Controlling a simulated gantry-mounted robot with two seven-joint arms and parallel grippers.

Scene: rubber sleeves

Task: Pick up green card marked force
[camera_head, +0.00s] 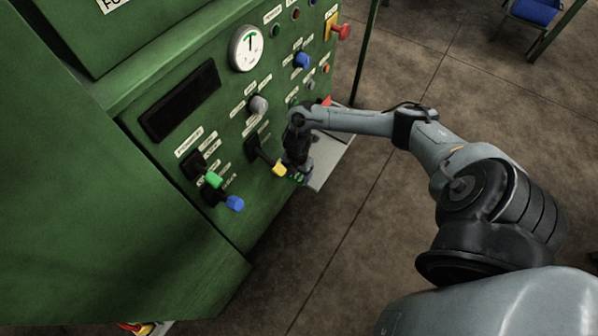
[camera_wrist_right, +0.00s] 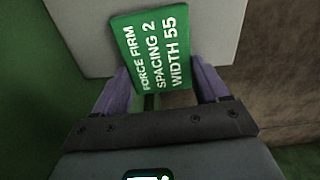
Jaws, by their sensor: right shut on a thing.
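The green card (camera_wrist_right: 150,48) fills the upper middle of the right wrist view. Its white text reads FORCE FIRM, SPACING 2, WIDTH 55. My right gripper (camera_wrist_right: 162,84) has its two purple fingers on either side of the card's near end and is shut on it. In the head view the right gripper (camera_head: 299,172) points down beside the machine's front, with a little green of the card at its tips. The card is over a light grey plate (camera_wrist_right: 78,32); I cannot tell whether it touches it. My left gripper is not in view.
The grey plate (camera_head: 332,166) juts out from the green machine (camera_head: 110,215). Close to my gripper are a yellow-tipped lever (camera_head: 279,170), a grey knob (camera_head: 258,105) and a blue-tipped lever (camera_head: 235,203). A red button (camera_head: 342,31) is higher up. The brown floor at right is open.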

